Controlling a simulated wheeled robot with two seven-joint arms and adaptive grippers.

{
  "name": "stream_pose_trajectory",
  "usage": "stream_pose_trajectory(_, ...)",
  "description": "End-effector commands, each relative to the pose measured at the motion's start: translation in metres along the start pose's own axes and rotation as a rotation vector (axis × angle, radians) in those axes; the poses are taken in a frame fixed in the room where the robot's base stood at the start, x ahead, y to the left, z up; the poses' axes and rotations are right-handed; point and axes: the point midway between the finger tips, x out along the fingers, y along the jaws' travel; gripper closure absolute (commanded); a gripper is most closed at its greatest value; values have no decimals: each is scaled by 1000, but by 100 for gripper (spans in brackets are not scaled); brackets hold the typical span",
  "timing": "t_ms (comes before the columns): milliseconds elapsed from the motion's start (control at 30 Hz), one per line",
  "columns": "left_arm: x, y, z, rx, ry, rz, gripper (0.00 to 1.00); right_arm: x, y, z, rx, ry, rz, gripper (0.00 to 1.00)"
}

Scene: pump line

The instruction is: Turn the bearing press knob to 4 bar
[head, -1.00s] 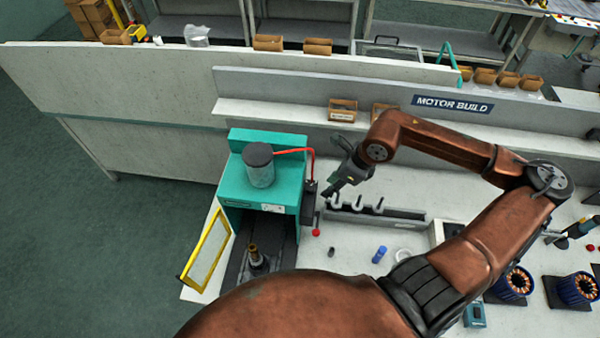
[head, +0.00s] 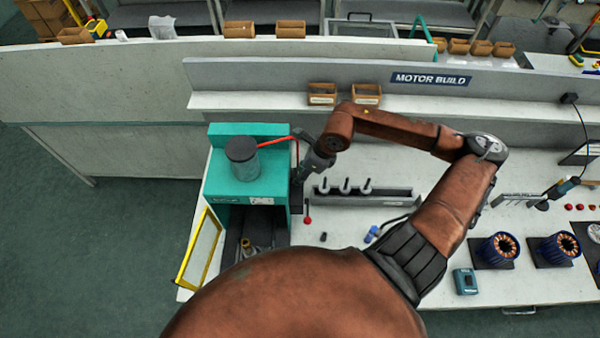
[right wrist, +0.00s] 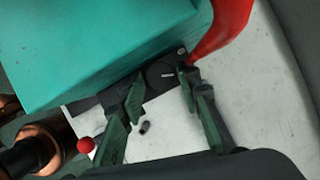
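The teal bearing press (head: 220,180) stands at the left end of the bench. A dark box (head: 296,196) is on its right side, with a red hose running to it. In the right wrist view a round dark knob (right wrist: 162,74) with a light pointer mark shows on the dark box. Its scale is too small to read. My right gripper (right wrist: 162,88) is open, with its green fingers on either side of the knob in that view; contact cannot be told. In the head view the right gripper (head: 303,168) is beside the press's upper right side. My left gripper is not in view.
A red ball-ended lever (head: 307,220) hangs below the dark box. The red hose (right wrist: 222,28) runs close to the fingers. A rack with white pegs (head: 350,194) stands to the right. A yellow-framed guard (head: 199,248) is open at the press's front left.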

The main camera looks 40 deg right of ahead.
Motion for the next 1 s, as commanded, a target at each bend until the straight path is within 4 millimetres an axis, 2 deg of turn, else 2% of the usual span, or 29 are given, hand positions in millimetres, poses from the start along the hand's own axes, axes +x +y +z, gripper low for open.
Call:
stream_pose_trajectory(167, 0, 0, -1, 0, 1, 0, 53, 0, 0, 0, 1, 0, -1, 69)
stream_pose_trajectory(600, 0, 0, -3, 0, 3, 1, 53, -1, 0, -1, 2, 0, 0, 99)
stream_pose_trajectory(767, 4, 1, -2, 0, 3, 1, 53, 0, -1, -1, -14, 1, 6, 100)
stream_pose_trajectory(1000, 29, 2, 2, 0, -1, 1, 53, 4, -4, -2, -181, 2, 73, 100)
